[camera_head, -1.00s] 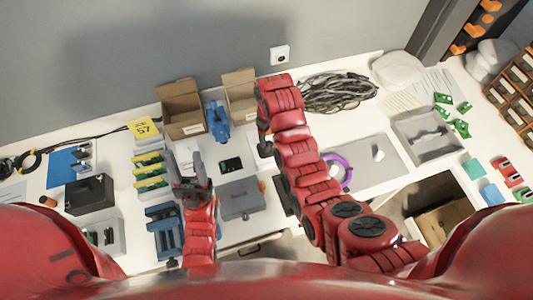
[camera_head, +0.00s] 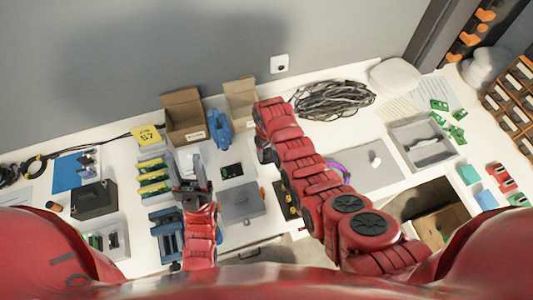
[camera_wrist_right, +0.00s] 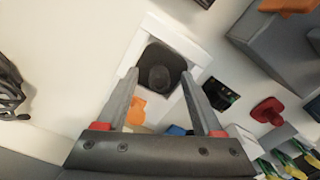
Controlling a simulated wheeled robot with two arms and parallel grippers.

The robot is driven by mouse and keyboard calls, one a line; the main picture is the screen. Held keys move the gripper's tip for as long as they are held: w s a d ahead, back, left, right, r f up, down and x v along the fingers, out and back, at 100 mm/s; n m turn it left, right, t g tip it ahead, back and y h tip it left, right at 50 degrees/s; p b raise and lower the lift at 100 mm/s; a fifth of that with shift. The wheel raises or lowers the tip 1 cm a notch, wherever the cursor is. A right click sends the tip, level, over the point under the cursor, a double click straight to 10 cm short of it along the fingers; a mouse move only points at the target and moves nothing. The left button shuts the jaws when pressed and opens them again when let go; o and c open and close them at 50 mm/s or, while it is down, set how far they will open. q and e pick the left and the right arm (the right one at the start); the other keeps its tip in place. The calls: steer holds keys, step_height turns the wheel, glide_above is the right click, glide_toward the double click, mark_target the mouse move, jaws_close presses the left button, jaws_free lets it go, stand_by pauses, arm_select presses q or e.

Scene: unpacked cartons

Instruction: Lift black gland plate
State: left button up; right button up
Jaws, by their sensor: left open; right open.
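A black square plate with a raised round middle (camera_wrist_right: 159,76), which looks like the gland plate, sits in a white square frame (camera_wrist_right: 192,48) in the right wrist view. My right gripper (camera_wrist_right: 160,84) is open, its fingertips on either side of the plate in the picture. I cannot tell how far above the plate they are or whether they touch it. In the head view my right arm (camera_head: 300,160) hides the plate and the right fingers. My left gripper (camera_head: 192,165) is open and empty over the table, left of the small green-black board (camera_head: 231,170).
Two open cartons (camera_head: 184,116) stand at the back, with a blue part (camera_head: 218,128) between them. A grey box (camera_head: 241,203) lies near the front edge. A black cable coil (camera_head: 335,99) and a grey tray (camera_head: 421,143) are to the right.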

jaws_close()
stand_by(0.3)
steer(key=shift+w+r, duration=0.1)
